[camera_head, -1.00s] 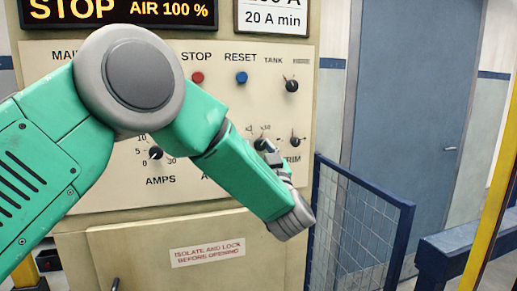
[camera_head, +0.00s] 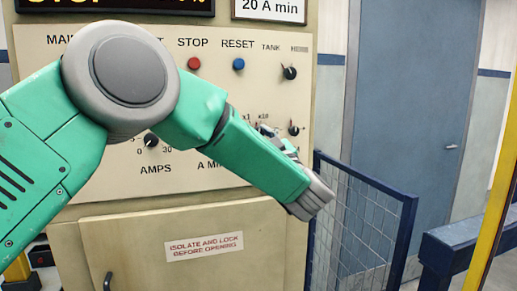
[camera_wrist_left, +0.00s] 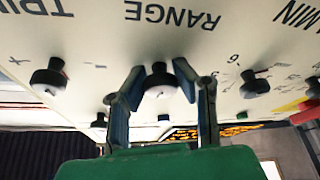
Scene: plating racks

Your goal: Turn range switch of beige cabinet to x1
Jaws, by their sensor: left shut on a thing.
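The beige cabinet (camera_head: 120,228) faces me with its control panel. The range switch (camera_wrist_left: 160,82) is a dark round knob beside the RANGE label, seen upside down in the left wrist view. My left gripper (camera_wrist_left: 158,74) has its two fingers on either side of this knob, shut on it. In the head view my left gripper (camera_head: 268,131) is at the lower right of the panel, mostly hidden behind my forearm. The x1 and x10 marks (camera_head: 257,117) show just above it. The knob's pointer direction cannot be made out. My right gripper is not in view.
The trim knob (camera_head: 293,129) sits close to the right of the gripper, the tank knob (camera_head: 289,72) above. Red stop (camera_head: 194,63) and blue reset (camera_head: 239,64) buttons are higher. A blue mesh barrier (camera_head: 352,225) stands right of the cabinet.

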